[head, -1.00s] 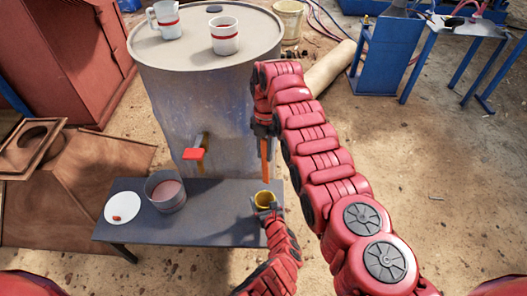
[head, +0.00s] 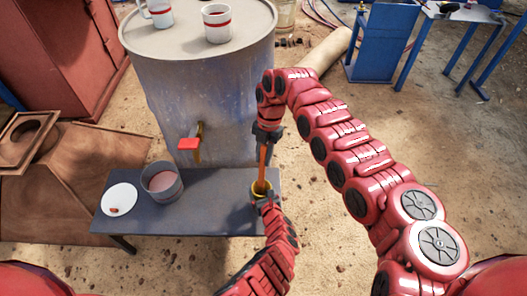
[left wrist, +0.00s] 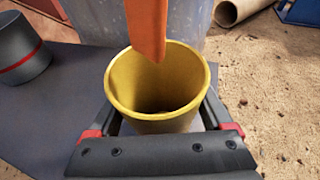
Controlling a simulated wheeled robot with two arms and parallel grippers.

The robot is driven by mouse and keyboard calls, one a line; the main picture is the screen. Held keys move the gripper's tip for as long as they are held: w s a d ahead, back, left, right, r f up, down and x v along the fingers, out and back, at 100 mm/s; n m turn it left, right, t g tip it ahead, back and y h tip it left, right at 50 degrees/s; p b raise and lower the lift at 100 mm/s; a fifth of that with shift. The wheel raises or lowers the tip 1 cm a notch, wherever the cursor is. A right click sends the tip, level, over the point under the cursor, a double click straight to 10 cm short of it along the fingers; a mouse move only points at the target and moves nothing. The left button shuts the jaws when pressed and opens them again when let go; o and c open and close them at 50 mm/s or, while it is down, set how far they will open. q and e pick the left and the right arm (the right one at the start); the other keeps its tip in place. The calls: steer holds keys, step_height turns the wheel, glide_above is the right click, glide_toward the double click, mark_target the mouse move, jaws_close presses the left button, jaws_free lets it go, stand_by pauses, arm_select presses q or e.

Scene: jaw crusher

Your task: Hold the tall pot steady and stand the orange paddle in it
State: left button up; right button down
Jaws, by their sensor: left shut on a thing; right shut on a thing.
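The yellow tall pot (head: 256,191) stands at the right end of the dark bench; its open mouth shows in the left wrist view (left wrist: 150,122). My left gripper (head: 265,198) is shut on the pot, one finger on each side. My right gripper (head: 267,137) is above it, shut on the orange paddle (head: 263,162), which hangs nearly upright. In the left wrist view the paddle's lower end (left wrist: 147,28) shows over the pot's mouth, near the far rim. I cannot tell whether the tip is above the rim or just inside.
The bench (head: 215,218) also bears a grey bowl (head: 177,190) with reddish contents and a white plate (head: 117,193). A big drum (head: 220,105) with a red-handled tap (head: 188,144) stands close behind, with red-banded mugs on top.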

mark_target(264, 174)
steer(key=shift+w+d+f+x, duration=0.1)
steer(key=shift+w+d+x, duration=0.2)
steer(key=shift+x, duration=1.35)
steer(key=shift+w+d+f+x, duration=0.1)
steer(key=shift+w+x, duration=0.3)
steer(key=shift+x, duration=1.2)
steer(key=shift+w+d+f+x, duration=0.1)
steer(key=shift+w+d+x, duration=0.15)
steer(key=shift+x, duration=1.4)
steer(key=shift+w, duration=0.1)
steer(key=c, duration=0.6)
jaws_free()
steer(key=v, duration=1.2)
arm_select(q)
steer(key=o, duration=1.2)
